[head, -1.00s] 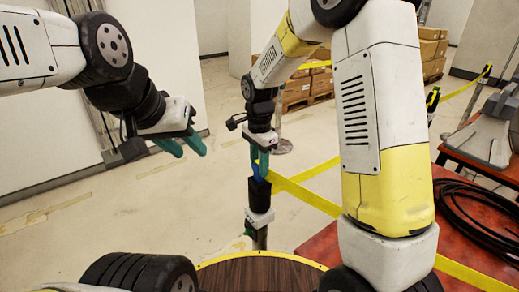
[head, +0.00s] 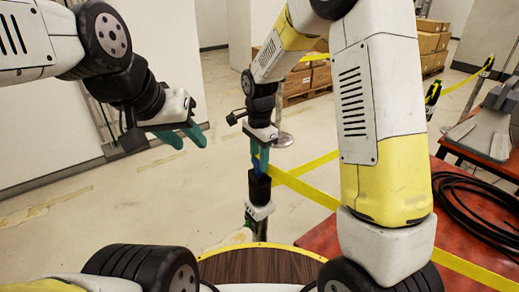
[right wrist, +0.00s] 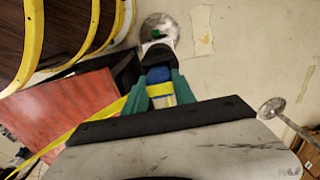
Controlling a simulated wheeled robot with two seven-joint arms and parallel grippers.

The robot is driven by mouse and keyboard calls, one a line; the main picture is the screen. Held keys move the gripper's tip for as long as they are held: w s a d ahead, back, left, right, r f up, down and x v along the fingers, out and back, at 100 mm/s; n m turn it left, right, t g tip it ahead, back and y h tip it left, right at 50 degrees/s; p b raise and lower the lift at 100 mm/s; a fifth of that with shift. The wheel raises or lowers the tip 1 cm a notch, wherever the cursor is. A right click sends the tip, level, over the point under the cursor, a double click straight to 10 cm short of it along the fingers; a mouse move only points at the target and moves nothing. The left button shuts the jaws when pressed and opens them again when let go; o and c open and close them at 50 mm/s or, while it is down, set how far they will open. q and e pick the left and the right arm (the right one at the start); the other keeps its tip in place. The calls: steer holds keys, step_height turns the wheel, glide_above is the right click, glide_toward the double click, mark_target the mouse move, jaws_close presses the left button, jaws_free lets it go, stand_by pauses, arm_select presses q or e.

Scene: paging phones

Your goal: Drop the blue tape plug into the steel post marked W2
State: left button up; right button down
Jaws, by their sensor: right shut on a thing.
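The blue tape plug (head: 256,165) is between the green fingers of my right gripper (head: 259,152), which is shut on it. It also shows in the right wrist view (right wrist: 158,70), with yellow tape at its near end. The plug is directly over the black top (head: 259,187) of a steel post, with its lower end at or just inside the top; I cannot tell which. The post has a white collar (head: 259,211); no W2 marking is legible. My left gripper (head: 181,137) is open and empty, away to the left.
Yellow tape (head: 310,191) stretches from beside the post to the right. A red table (head: 470,245) with a coiled black hose (head: 478,210) is at the right. A round brown surface (head: 240,267) is in front. Cartons (head: 300,75) stand behind; floor to the left is clear.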

steer(key=shift+f, duration=0.6)
stand_by(0.5)
steer(key=c, duration=1.3)
jaws_free()
steer(key=shift+r, duration=5.45)
steer(key=shift+r, duration=0.1)
